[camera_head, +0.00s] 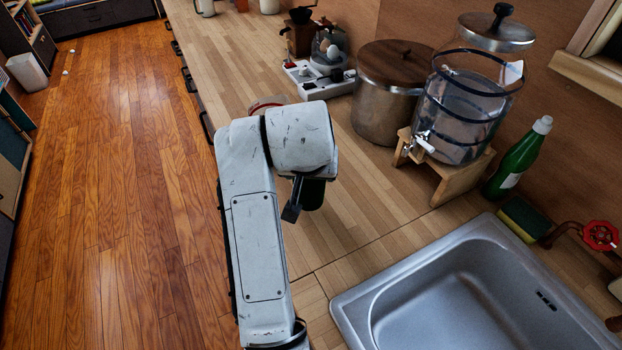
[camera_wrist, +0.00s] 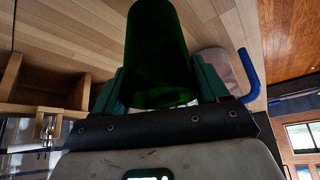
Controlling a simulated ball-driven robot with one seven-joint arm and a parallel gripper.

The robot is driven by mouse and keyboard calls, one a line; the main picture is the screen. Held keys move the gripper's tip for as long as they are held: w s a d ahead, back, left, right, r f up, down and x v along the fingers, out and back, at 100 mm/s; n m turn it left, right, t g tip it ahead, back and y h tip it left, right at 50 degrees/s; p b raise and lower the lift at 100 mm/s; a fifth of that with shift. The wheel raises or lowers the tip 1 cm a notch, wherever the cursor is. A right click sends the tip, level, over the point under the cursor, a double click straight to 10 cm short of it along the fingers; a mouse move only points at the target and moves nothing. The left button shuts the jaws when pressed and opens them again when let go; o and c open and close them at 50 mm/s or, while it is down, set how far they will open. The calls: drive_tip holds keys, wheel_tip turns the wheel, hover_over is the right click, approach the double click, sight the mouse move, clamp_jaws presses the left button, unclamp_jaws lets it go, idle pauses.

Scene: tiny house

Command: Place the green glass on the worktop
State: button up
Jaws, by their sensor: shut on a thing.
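The dark green glass (camera_wrist: 158,45) stands out between the two teal fingers of my gripper (camera_wrist: 160,80) in the wrist view, with a finger against each side. In the head view, a dark green part of the glass (camera_head: 313,194) shows just below my arm's end, over the worktop (camera_head: 365,205). My arm hides most of the gripper there. I cannot tell whether the glass touches the worktop.
The sink (camera_head: 480,290) is at front right. The drink dispenser (camera_head: 465,110) on its wooden stand (camera_head: 450,180), a steel pot (camera_head: 385,110) and a green bottle (camera_head: 518,158) stand along the wall. A red-rimmed item (camera_head: 267,104) is partly hidden behind my arm.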

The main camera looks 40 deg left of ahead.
drive_tip(key=shift+w+a+f, duration=0.1)
drive_tip(key=shift+w+f, duration=0.1)
drive_tip(key=shift+f, duration=0.05)
drive_tip(key=shift+w+f+p, duration=0.15)
drive_tip(key=shift+f+p, duration=0.25)
drive_tip(key=shift+f, duration=1.35)
drive_tip(key=shift+f, duration=0.1)
drive_tip(key=o, duration=1.2)
drive_tip(key=shift+c, duration=0.2)
drive_tip(key=v, duration=1.2)
drive_tip(key=shift+b, duration=0.3)
